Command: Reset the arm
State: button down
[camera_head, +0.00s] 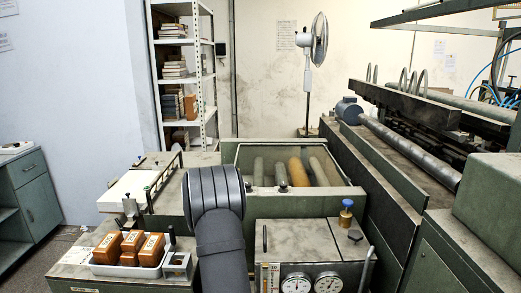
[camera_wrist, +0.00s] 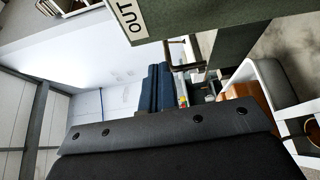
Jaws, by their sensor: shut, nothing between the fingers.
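My arm stands in the front middle of the head view, its dark grey links rising between the tray and the gauges. The gripper's fingers cannot be made out there. In the wrist view my gripper (camera_wrist: 158,87) shows as two dark blue fingers close together beyond the dark housing, shut and empty. It is apart from the white tray (camera_wrist: 262,72) at the right, which is partly cut off. In the head view the white tray (camera_head: 103,268) holds three orange-brown blocks (camera_head: 130,247) in a row, to the left of my arm.
A grey metal bracket (camera_head: 177,266) stands right of the tray. A panel with two gauges (camera_head: 297,284) and a blue-topped knob (camera_head: 346,207) are right of my arm. Behind is an open bin with rollers (camera_head: 299,172). An OUT label (camera_wrist: 130,18) shows in the wrist view.

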jog(key=a+v, duration=0.1)
jog(key=v, duration=0.6)
jog(key=shift+s+d+n+g, duration=0.2)
jog(key=shift+s+n+g, duration=0.1)
jog(key=shift+s+n, duration=0.15)
jog(key=shift+f, duration=0.1)
jog(key=x, duration=0.8)
jog(key=d+r+m+t, duration=0.1)
jog(key=d+m+t, duration=0.2)
jog(key=d+m, duration=0.3)
jog(key=shift+d+r, duration=0.4)
jog(key=shift+d, duration=0.65)
